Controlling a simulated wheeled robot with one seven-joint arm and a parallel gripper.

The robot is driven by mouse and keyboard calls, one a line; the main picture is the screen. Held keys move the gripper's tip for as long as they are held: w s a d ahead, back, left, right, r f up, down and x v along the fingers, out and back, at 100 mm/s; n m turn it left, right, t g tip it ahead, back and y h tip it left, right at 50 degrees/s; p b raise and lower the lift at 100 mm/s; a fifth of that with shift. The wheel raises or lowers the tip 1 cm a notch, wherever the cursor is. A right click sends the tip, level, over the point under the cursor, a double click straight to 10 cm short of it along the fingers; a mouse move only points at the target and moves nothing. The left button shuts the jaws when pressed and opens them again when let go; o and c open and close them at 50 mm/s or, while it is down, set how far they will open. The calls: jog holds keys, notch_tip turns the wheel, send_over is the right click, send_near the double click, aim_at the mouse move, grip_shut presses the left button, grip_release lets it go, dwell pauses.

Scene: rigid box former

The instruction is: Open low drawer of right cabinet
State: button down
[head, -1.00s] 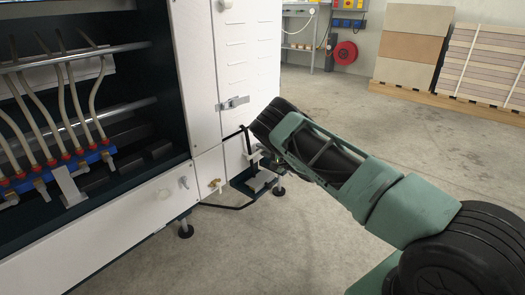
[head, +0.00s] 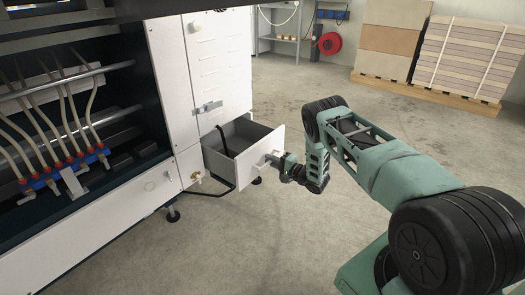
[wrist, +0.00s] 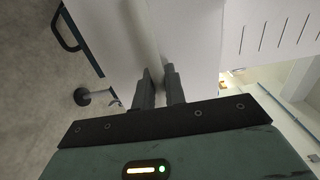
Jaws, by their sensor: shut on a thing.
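The low drawer (head: 248,164) of the white right cabinet (head: 234,62) is pulled out in the head view, with its grey inside showing. A dark bent rod or hose shows in its inner left part. My gripper (head: 273,158) is at the drawer's front face and shut on its handle. The handle is small and mostly covered by the gripper in the head view. In the wrist view my gripper (wrist: 161,82) has its two dark fingers close together against a pale surface; the handle between them is hard to make out.
A black bent bar (head: 212,192) and a machine foot (head: 173,214) are below and left of the drawer. A dark machine bay with hoses (head: 55,120) is at the left. The concrete floor (head: 240,245) in front is clear. Stacked boards (head: 460,55) stand far back right.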

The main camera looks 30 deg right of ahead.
jog(key=shift+p+v, duration=0.9)
jog(key=shift+v, duration=1.55)
jog(key=c, duration=1.5)
grip_release()
jog(key=shift+c, duration=0.2)
jog(key=p+v, duration=0.5)
jog(key=v, duration=1.2)
jog(key=shift+s, duration=0.2)
jog(key=shift+d+r, duration=0.1)
